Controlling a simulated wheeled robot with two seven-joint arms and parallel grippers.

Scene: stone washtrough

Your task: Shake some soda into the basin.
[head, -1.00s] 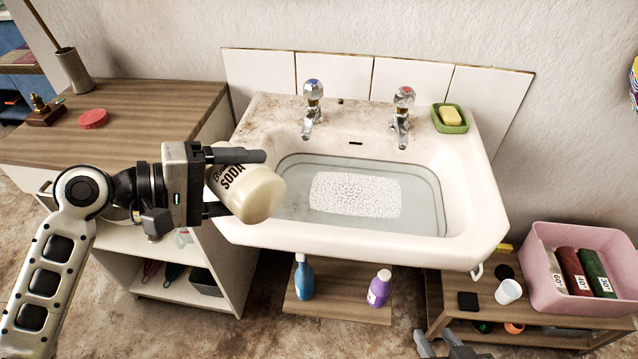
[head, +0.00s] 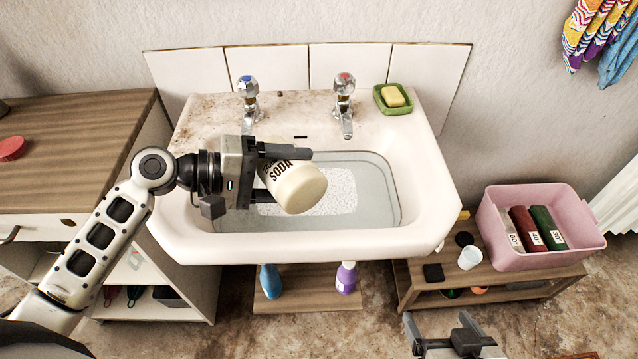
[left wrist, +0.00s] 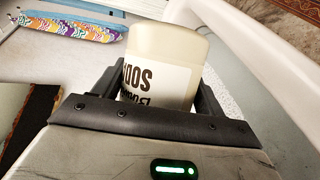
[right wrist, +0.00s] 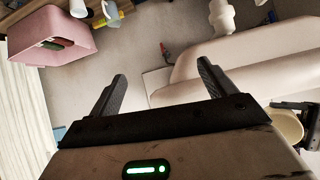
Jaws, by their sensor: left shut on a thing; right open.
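The cream soda tub (head: 299,186), with a dark-lettered label, is in my left gripper (head: 283,174), which is shut around its side. The tub is tilted, its cream end pointing right and down, above the basin (head: 385,211). It fills the middle of the left wrist view (left wrist: 165,60). The basin holds greyish water with a white speckled patch (head: 340,190) under the tub, partly hidden by it. I cannot tell whether the tub's end is lidded. My right gripper (head: 440,330) is open and empty, low in front of the basin; its fingers also show in the right wrist view (right wrist: 162,85).
Two taps (head: 344,100) stand at the basin's back, with a green soap dish (head: 393,98) at the back right. A pink crate (head: 540,225) sits on a low wooden bench at right. A wooden-topped cabinet (head: 75,130) is at left.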

